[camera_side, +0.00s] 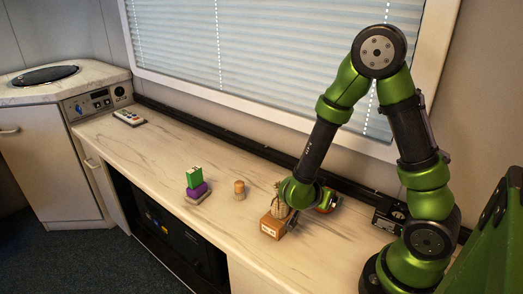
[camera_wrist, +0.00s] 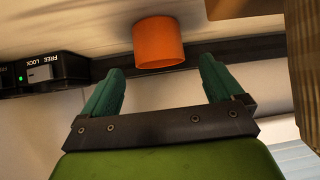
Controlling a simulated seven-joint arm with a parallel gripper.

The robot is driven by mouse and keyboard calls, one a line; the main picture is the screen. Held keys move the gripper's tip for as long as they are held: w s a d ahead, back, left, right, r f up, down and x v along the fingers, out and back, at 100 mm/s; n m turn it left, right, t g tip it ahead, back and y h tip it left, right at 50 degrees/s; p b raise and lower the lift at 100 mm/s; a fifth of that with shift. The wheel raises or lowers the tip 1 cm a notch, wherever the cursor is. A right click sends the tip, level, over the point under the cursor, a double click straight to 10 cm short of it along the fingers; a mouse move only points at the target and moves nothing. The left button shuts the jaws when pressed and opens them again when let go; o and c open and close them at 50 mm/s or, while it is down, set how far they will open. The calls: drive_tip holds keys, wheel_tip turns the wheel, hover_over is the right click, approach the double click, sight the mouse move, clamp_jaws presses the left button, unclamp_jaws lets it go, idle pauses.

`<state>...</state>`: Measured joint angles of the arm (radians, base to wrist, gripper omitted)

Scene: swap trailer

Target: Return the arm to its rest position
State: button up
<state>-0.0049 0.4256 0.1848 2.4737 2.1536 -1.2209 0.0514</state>
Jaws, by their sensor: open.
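My gripper (camera_wrist: 160,66) is open, its two green fingers spread apart with nothing held between them. An orange cylinder (camera_wrist: 158,43) stands just beyond the fingertips in the wrist view, apart from them. It also shows in the side view (camera_side: 329,204), partly hidden by my wrist. In the side view my wrist is low over the counter, beside a wooden block (camera_side: 273,226) with a pale label. A ribbed tan object (camera_side: 279,205) rises from that block, partly hidden by my wrist.
On the counter (camera_side: 160,157) are a tan cylinder (camera_side: 239,190), a green block (camera_side: 194,176) on a purple piece (camera_side: 197,190), and a remote (camera_side: 128,118). A black box labelled FREE LOCK (camera_wrist: 45,73) is near the left finger. A window blind (camera_side: 250,50) stands behind.

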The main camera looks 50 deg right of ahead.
drive_tip(key=shift+a+r, duration=0.35)
drive_tip(key=shift+a, duration=0.1)
drive_tip(key=shift+s, duration=0.1)
drive_tip(key=shift+s+r+n, duration=0.2)
drive_tip(key=shift+s+n, duration=0.1)
drive_tip(key=shift+n, duration=0.3)
drive_tip(key=w+a+r+n+t+y, duration=0.2)
drive_tip(key=w+r+n+t+y, duration=0.15)
drive_tip(key=w+r+t, duration=0.4)
drive_tip(key=w+a+r+n+t+y, duration=0.3)
drive_tip(key=w+a+r+y, duration=0.25)
drive_tip(key=a+r, duration=0.3)
drive_tip(key=s+a+r+n+g+y, duration=0.1)
drive_tip(key=s+a+r+n+y, duration=0.3)
drive_tip(key=s+a, duration=0.15)
drive_tip(key=s+d+n+g, duration=0.1)
drive_tip(key=s+d+g, duration=0.1)
drive_tip(key=s, duration=0.7)
drive_tip(key=shift+s+d+f+g, duration=0.15)
drive_tip(key=shift+s+f+g, duration=0.05)
drive_tip(key=shift+f+g, duration=0.25)
